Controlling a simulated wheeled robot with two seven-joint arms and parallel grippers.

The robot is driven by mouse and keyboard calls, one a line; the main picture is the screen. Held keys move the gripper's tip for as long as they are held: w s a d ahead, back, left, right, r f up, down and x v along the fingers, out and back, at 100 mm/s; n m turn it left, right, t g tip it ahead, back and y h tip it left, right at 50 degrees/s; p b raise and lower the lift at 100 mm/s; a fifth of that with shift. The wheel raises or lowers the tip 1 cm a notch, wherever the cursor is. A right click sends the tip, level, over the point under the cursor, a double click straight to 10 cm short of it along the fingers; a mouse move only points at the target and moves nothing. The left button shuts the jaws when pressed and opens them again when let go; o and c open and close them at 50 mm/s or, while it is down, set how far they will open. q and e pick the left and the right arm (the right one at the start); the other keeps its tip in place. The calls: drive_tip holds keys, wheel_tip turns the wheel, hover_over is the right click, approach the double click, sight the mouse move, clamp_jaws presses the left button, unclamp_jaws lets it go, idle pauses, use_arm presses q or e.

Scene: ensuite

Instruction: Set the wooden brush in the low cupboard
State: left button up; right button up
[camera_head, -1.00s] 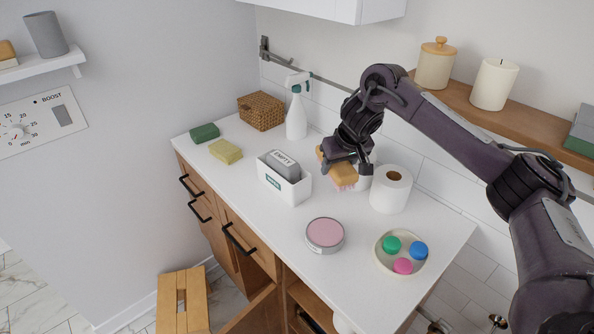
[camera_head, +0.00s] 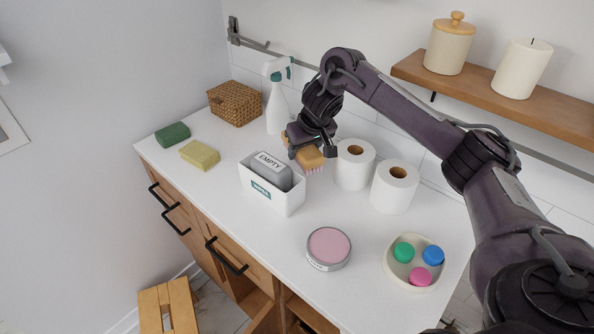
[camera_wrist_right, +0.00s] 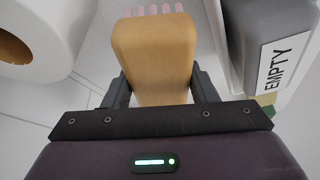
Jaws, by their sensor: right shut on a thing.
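The wooden brush (camera_head: 309,158) has a tan wooden body and pink bristles. My right gripper (camera_head: 312,150) is shut on it, above the back part of the white counter, between the white box and the paper rolls. In the right wrist view the brush (camera_wrist_right: 154,55) sits between the two fingers (camera_wrist_right: 160,88), bristles pointing away. The low cupboard (camera_head: 262,312) is under the counter at the bottom of the head view, with an open wooden door and open space beside it; most of its inside is out of view. My left gripper is not in view.
A white box (camera_head: 283,200) holds a grey "EMPTY" block (camera_head: 272,171). Two paper rolls (camera_head: 393,187), a pink-topped tin (camera_head: 328,246) and a dish of coloured caps (camera_head: 393,270) stand right. Sponges (camera_head: 200,155), a basket (camera_head: 235,103) and a spray bottle (camera_head: 277,100) stand left. A wooden stool (camera_head: 168,302) is below.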

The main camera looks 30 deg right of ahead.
wheel_tip(320, 180, down, 2)
drive_tip(key=shift+f+b, duration=0.15)
drive_tip(key=shift+b, duration=0.2)
wheel_tip(320, 180, down, 4)
drive_tip(key=shift+r+b, duration=0.25)
drive_tip(key=shift+b, duration=0.8)
drive_tip(key=shift+f, duration=0.1)
drive_tip(key=shift+w, duration=0.1)
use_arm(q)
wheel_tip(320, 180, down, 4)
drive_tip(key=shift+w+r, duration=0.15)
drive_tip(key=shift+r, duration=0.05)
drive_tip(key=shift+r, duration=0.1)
use_arm(e)
drive_tip(key=shift+f, duration=0.15)
drive_tip(key=shift+f, duration=0.15)
drive_tip(key=o, duration=0.9)
drive_tip(key=shift+s, duration=0.2)
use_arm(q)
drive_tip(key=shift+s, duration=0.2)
use_arm(e)
drive_tip(key=shift+o, duration=0.2)
drive_tip(key=shift+f, duration=0.1)
